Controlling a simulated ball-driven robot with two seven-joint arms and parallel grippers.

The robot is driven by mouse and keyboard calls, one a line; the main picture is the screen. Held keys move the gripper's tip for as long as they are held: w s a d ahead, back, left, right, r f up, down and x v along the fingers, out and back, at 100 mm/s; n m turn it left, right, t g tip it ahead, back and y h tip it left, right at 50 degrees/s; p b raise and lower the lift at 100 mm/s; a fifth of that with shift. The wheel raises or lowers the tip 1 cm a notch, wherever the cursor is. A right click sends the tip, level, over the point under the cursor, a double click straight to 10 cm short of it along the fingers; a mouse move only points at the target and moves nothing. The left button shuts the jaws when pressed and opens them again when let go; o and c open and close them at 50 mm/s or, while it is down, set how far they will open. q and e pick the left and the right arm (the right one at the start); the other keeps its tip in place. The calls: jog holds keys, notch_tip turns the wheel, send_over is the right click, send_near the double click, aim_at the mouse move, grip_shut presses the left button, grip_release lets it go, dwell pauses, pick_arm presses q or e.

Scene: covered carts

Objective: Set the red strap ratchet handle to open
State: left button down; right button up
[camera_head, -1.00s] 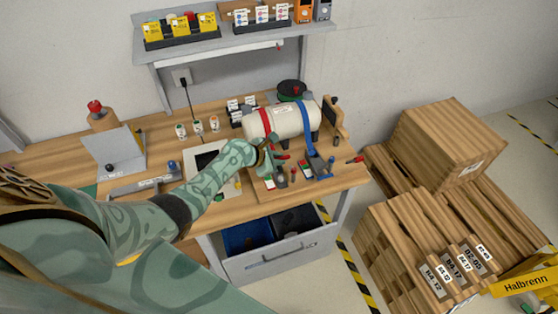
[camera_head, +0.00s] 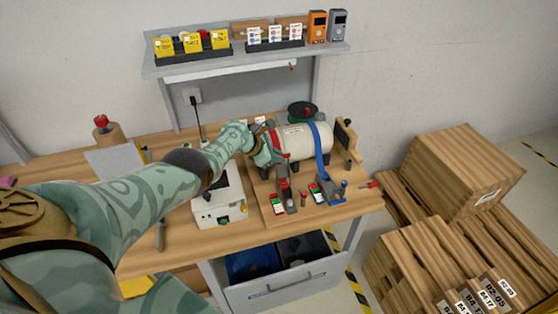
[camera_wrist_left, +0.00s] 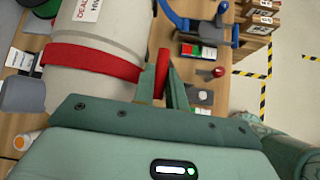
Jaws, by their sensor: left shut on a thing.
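The white tank (camera_head: 306,143) lies on the wooden bench board, with a red strap (camera_wrist_left: 95,62) and a blue strap (camera_head: 320,143) around it. The red ratchet handle (camera_wrist_left: 161,70) shows in the left wrist view as a short red bar between my fingers, beside the end of the red strap. My left gripper (camera_head: 270,150) is at the near left side of the tank and is shut on this handle. The gripper hides most of the red strap in the head view, and the handle's exact angle is hard to tell. My right gripper is not in view.
The blue ratchet (camera_head: 327,190) and a red-green card (camera_head: 317,191) lie right of the red strap's place. A white box (camera_head: 218,208) stands left. A shelf (camera_head: 240,58) hangs behind. Wooden crates (camera_head: 460,170) stand right of the bench. An open drawer (camera_head: 285,287) is below.

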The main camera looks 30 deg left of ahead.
pick_arm(q)
jog(key=shift+w+a, duration=0.2)
jog(key=shift+a, duration=0.1)
jog(key=shift+w+a, duration=0.1)
jog(key=c, duration=1.7)
grip_release()
jog(key=shift+p+v, duration=7.05)
jog(key=shift+v, duration=1.1)
